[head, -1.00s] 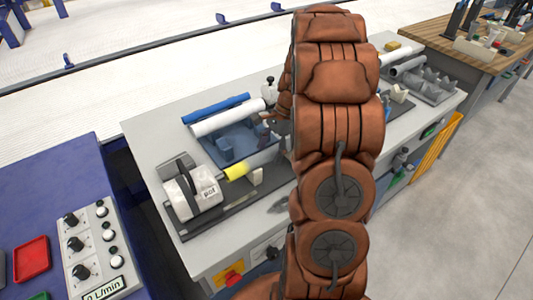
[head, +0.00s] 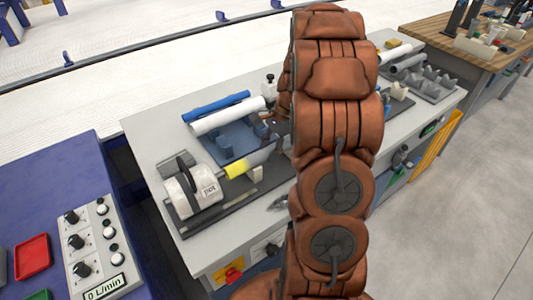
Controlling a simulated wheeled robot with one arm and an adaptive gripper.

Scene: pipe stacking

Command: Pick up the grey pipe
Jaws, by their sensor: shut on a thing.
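A short stretch of grey pipe (head: 262,154) shows beside the yellow-ended part of a white cylindrical machine on the grey workbench. My gripper (head: 277,142) is at the right end of that stretch, shut on the grey pipe. My brown arm covers much of the gripper and the rest of the pipe. I cannot tell whether the pipe is clear of the surface beneath it. Another grey pipe (head: 408,63) lies in a dark rack at the far right of the bench.
The white machine (head: 192,194) with its yellow end (head: 237,170) stands close left. A blue pipe (head: 216,106) and a white pipe (head: 228,117) lie behind, by a blue tray (head: 220,140). A control panel (head: 95,245) is at lower left.

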